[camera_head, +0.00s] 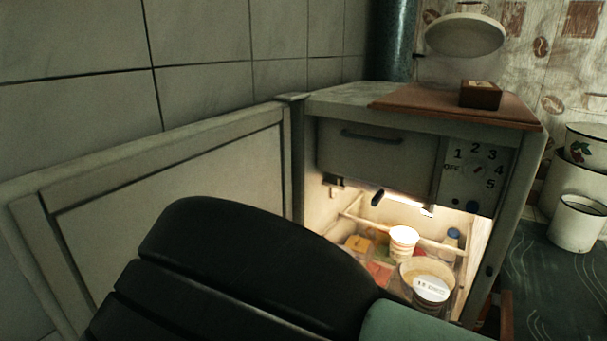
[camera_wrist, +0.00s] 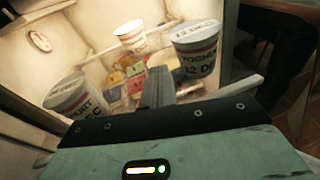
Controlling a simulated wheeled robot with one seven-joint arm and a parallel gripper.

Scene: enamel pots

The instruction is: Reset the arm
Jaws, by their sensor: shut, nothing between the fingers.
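My gripper (camera_wrist: 158,85) shows at the lower middle of the wrist view, its fingers shut with nothing between them. It points into the lit inside of an open fridge (camera_head: 427,115). A yoghurt tub (camera_wrist: 72,98) is left of the fingers and another yoghurt tub (camera_wrist: 196,50) is to their right. A white cup with red marks (camera_wrist: 131,38) stands farther back. In the head view my dark arm covers the lower middle, and my fingers cannot be made out there.
The fridge door (camera_head: 170,195) stands wide open at the left. A wooden board (camera_head: 440,102) with a small dark box (camera_head: 480,95) is on the fridge top. White enamel pots (camera_head: 577,224) stand on a dark surface (camera_head: 560,285) at the right.

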